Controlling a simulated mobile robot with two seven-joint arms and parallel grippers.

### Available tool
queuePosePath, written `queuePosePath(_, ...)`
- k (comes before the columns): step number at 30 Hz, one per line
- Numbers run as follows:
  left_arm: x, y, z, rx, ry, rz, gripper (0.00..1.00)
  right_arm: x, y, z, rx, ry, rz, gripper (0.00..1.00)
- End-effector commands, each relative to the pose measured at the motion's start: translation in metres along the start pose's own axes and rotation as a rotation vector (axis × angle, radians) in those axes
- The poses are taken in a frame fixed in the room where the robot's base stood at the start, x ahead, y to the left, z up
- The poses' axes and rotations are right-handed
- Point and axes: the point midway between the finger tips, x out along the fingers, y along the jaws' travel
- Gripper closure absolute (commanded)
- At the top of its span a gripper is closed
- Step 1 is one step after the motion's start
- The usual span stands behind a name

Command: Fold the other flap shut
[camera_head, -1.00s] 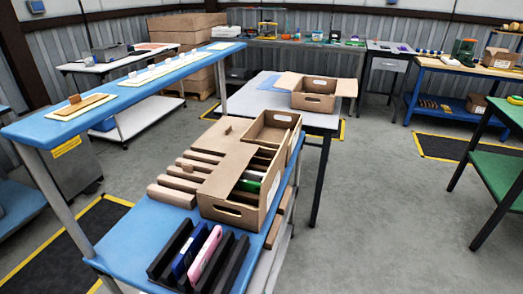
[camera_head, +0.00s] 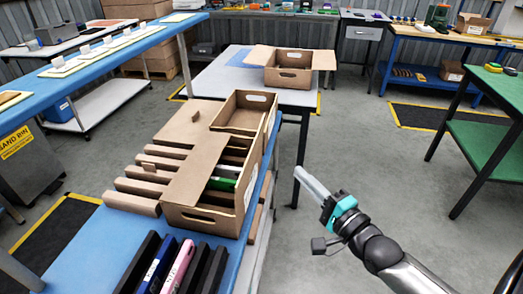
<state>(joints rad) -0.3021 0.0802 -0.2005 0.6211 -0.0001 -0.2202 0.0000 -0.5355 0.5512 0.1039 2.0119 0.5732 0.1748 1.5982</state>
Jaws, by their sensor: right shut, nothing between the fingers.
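A brown cardboard carton (camera_head: 203,221) with hand holes stands on the blue table in front of me. One brown flap (camera_head: 196,172) lies across part of its near half. Another brown panel (camera_head: 188,124) sticks out to the left near its far half. Green and white items (camera_head: 224,176) show inside under the flap's edge; the rest of the contents is hidden. My right gripper (camera_head: 302,174) is shut and empty, in the air right of the carton and apart from it. My left gripper is not in view.
Several brown strips (camera_head: 142,186) lie left of the carton. A black rack (camera_head: 140,264) with blue and pink items stands in front. A second open carton (camera_head: 287,77) with spread flaps stands on the grey table behind.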

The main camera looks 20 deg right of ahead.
Motion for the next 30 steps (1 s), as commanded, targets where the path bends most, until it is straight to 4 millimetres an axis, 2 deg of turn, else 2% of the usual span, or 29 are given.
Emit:
queuePosePath(19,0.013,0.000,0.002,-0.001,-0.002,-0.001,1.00,0.086,0.000,0.000,-0.003,0.000,-0.003,1.00)
queuePosePath(24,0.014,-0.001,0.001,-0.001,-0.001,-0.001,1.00,0.102,0.000,0.018,0.000,0.001,-0.002,1.00)
queuePosePath(30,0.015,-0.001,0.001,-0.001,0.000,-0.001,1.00,0.111,0.001,0.027,-0.002,0.000,0.001,1.00)
